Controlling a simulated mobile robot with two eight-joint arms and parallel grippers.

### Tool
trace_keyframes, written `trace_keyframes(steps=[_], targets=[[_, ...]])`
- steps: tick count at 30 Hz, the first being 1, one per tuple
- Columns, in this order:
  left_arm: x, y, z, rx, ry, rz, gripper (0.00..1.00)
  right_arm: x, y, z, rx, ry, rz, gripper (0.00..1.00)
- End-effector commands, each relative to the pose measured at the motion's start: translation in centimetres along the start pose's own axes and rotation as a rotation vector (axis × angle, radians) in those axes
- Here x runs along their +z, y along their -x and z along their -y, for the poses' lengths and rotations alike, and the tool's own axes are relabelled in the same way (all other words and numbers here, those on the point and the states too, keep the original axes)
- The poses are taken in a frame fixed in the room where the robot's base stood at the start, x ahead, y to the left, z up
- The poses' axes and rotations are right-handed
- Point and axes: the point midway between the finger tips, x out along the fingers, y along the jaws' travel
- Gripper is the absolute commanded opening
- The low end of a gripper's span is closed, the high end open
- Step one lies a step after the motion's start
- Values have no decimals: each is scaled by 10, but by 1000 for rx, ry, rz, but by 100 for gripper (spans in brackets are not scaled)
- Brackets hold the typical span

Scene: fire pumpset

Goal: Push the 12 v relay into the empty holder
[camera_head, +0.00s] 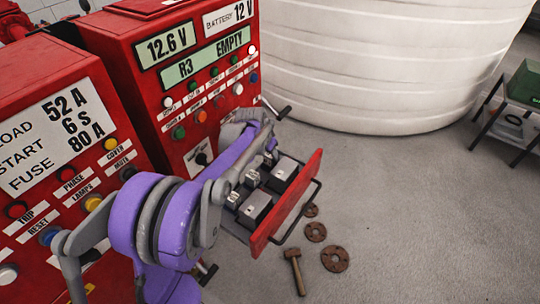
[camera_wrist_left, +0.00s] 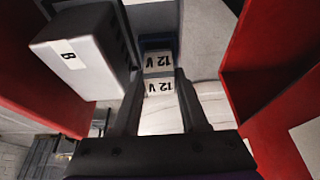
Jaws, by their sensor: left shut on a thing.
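In the left wrist view my left gripper (camera_wrist_left: 160,76) is shut on a 12 V relay (camera_wrist_left: 158,86), whose white label shows between the fingers. Just beyond it is a second 12 V label (camera_wrist_left: 158,60) on a dark blue-edged part. I cannot tell whether the two touch. The empty holder cannot be made out clearly. My right gripper is not in view.
A grey block marked B (camera_wrist_left: 78,62) stands close left of the fingers. The cabinet display (camera_head: 206,68) reads R3 EMPTY. A hammer (camera_head: 294,268) and rusty flanges (camera_head: 335,258) lie on the floor.

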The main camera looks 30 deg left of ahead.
Motion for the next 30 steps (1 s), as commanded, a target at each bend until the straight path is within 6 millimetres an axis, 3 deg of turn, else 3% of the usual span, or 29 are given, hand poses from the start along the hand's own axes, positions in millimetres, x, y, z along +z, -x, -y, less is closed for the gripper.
trace_keyframes(steps=[11,12,13,23,26,30], targets=[[3,-6,0,0,0,0,0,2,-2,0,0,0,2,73],[3,-6,0,0,0,0,49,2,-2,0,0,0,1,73],[3,-6,0,0,0,0,54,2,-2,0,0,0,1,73],[2,-4,0,0,0,0,56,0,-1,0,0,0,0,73],[1,4,0,-1,1,0,56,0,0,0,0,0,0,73],[2,28,0,-1,2,0,56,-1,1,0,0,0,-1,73]])
